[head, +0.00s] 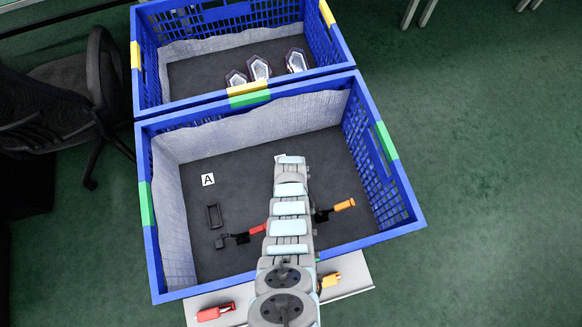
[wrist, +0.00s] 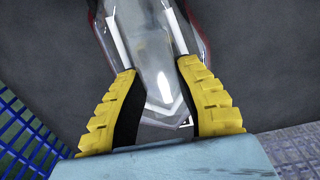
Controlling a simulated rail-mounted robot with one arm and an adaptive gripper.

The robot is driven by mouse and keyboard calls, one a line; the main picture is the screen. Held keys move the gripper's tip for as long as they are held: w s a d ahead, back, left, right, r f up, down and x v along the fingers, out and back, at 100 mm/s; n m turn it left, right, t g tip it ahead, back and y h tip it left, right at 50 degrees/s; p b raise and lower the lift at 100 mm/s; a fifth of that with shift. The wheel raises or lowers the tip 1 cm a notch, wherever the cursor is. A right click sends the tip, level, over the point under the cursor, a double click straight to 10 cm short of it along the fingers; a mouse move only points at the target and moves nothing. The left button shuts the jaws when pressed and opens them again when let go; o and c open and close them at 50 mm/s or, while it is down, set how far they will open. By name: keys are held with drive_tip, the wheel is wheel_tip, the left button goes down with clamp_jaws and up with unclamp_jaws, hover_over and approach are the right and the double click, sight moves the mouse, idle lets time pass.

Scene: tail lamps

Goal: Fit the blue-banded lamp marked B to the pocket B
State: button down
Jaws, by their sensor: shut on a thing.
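In the wrist view my gripper (wrist: 158,70) has its yellow ribbed fingers shut on a clear, pointed lamp (wrist: 153,40), one on each side of its narrow end. The lamp has a dark red edge and pale strips inside. No blue band or letter B can be made out on it. A small piece of a black-and-white mark (wrist: 186,123) shows by the lamp's tip; its letter is unreadable. In the head view my arm covers the gripper and the held lamp. Pocket B is not identifiable; the arm hides the middle of the near crate (head: 268,106).
The near crate's dark floor holds a label A (head: 208,180), a black socket (head: 214,216), a red connector (head: 257,230) and an orange connector (head: 344,205). The far crate (head: 140,60) holds three lamps (head: 258,68). A grey shelf (head: 345,282) with connectors lies in front.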

drive_tip(key=c, duration=0.8)
unclamp_jaws()
drive_tip(key=shift+w+r, duration=0.1)
drive_tip(key=shift+r, duration=0.15)
drive_tip(key=shift+r, duration=5.8)
